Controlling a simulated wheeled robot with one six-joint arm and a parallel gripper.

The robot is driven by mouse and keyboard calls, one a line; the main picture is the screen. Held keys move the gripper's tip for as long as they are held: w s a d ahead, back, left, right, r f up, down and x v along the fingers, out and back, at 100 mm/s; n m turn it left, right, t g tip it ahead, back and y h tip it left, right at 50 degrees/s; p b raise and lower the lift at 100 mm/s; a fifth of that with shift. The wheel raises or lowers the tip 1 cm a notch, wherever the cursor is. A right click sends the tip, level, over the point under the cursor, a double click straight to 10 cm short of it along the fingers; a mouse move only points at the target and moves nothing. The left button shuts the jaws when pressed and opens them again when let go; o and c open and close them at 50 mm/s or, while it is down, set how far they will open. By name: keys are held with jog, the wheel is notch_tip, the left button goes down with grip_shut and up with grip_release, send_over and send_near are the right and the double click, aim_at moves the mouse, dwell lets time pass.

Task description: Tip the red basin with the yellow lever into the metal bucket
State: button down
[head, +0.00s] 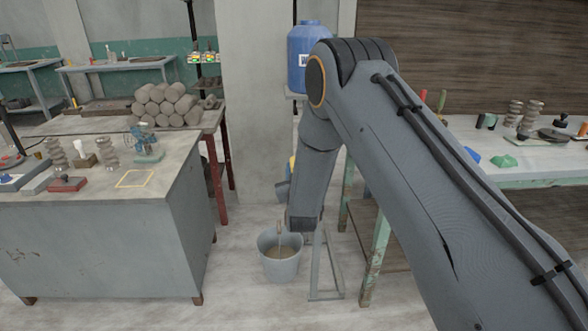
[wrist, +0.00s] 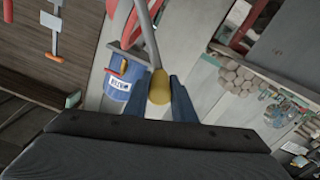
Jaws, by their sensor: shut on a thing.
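The yellow lever (wrist: 159,88) shows its knob in the middle of the wrist view, with a grey rod running up from it. My gripper (wrist: 160,90) is shut on this knob, one dark finger on each side. Part of the red basin (wrist: 120,24) shows as a curved red edge at the top of the wrist view, beyond the rod. The metal bucket (head: 268,257) stands on the floor in the head view, below my forearm, with brownish matter inside. In the head view my arm hides the basin and most of the lever.
A grey metal stand (head: 324,285) is right of the bucket. A grey workbench (head: 100,240) with clay tools stands left, and a green-legged table (head: 376,262) right. A blue barrel (head: 301,58) is behind my arm. Floor in front of the bucket is clear.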

jog(key=shift+a, duration=0.1)
jog(key=c, duration=1.5)
grip_release()
jog(key=shift+s+d+b, duration=0.2)
jog(key=shift+s+b, duration=0.05)
jog(key=shift+s, duration=1.05)
jog(key=shift+s+d+b, duration=0.2)
jog(key=shift+s+b, duration=0.1)
jog(key=shift+s, duration=1)
jog(key=shift+s+d+b, duration=0.2)
jog(key=shift+s+b, duration=0.05)
jog(key=shift+s, duration=1.05)
